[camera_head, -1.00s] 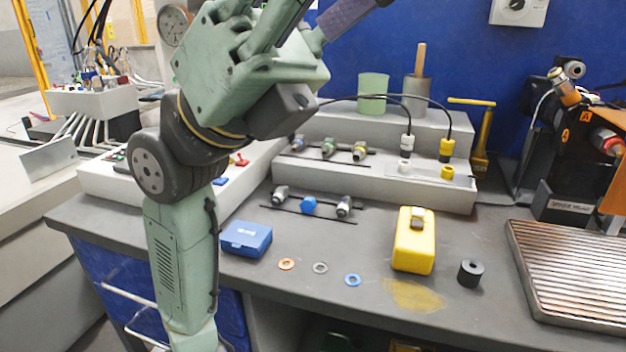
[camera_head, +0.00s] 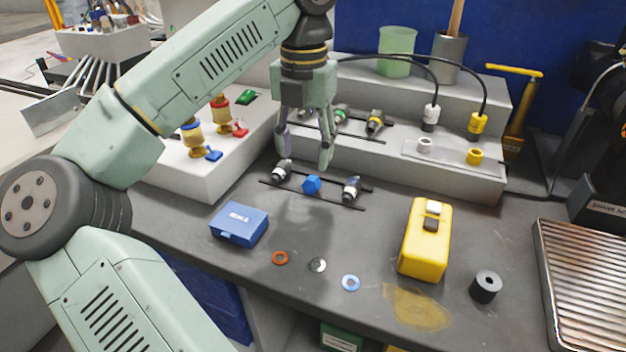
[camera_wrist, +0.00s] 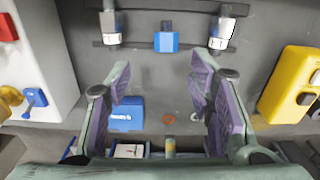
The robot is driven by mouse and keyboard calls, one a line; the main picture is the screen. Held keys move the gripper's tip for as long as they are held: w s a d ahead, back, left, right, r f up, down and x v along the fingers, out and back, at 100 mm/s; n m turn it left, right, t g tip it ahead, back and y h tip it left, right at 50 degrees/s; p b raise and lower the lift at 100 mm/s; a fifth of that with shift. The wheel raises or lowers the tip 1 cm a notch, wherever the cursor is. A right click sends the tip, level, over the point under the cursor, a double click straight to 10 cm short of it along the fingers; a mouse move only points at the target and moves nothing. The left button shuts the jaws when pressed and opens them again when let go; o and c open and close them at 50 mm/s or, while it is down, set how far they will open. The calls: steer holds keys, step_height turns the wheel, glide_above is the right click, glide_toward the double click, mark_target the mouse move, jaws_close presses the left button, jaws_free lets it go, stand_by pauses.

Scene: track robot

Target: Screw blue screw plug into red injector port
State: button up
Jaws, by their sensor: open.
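The blue screw plug (camera_head: 311,185) sits in the middle of the lower rack, between two dark-and-silver fittings. It also shows in the wrist view (camera_wrist: 166,41), beyond the fingers and roughly centred between them. My gripper (camera_head: 304,157) points down, open and empty, above the area of the lower rack. Its fingers are spread apart in the wrist view (camera_wrist: 163,85). A brass fitting with a red ring (camera_head: 219,102) stands on the white block at left, but I cannot tell whether it is the red injector port.
The dark fittings (camera_head: 281,171) and (camera_head: 351,189) flank the plug closely. A blue box (camera_head: 239,225), several washers (camera_head: 280,258), a yellow case (camera_head: 426,238) and a black cylinder (camera_head: 486,287) lie in front. A grey step (camera_head: 440,170) with cable connectors stands behind.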

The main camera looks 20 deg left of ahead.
mark_target(310, 182)
steer(key=f, duration=0.2)
steer(key=f+p, duration=0.1)
steer(key=f, duration=0.4)
steer(key=shift+d+f, duration=0.1)
steer(key=shift+d, duration=0.3)
steer(key=shift+c, duration=0.3)
jaws_close()
